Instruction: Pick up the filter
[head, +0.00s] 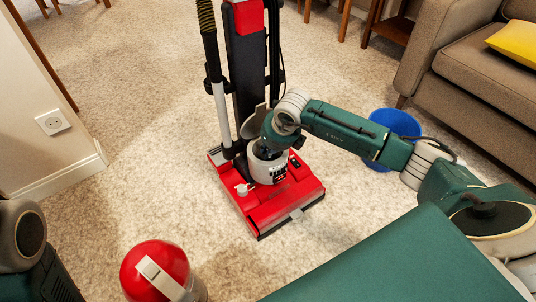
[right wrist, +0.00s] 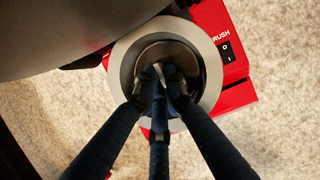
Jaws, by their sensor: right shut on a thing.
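The red upright vacuum (head: 262,212) stands on the carpet with its round pale grey canister (head: 268,170) on the base. The canister's grey lid (head: 252,122) is tilted up behind it. My right gripper (head: 267,150) reaches down into the canister's open top. In the right wrist view its fingers (right wrist: 160,84) close together inside the grey ring (right wrist: 125,62), on a small pale grip at the centre of the dark round filter (right wrist: 168,48). The filter is still within the ring; its lower part is hidden. My left gripper is out of view.
A blue bucket (head: 396,124) stands on the carpet beyond my right arm. A red-topped canister (head: 155,268) stands at the front left. A sofa (head: 455,80) is at the right, a wall with a socket (head: 53,122) at the left. Carpet behind the vacuum's left side is clear.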

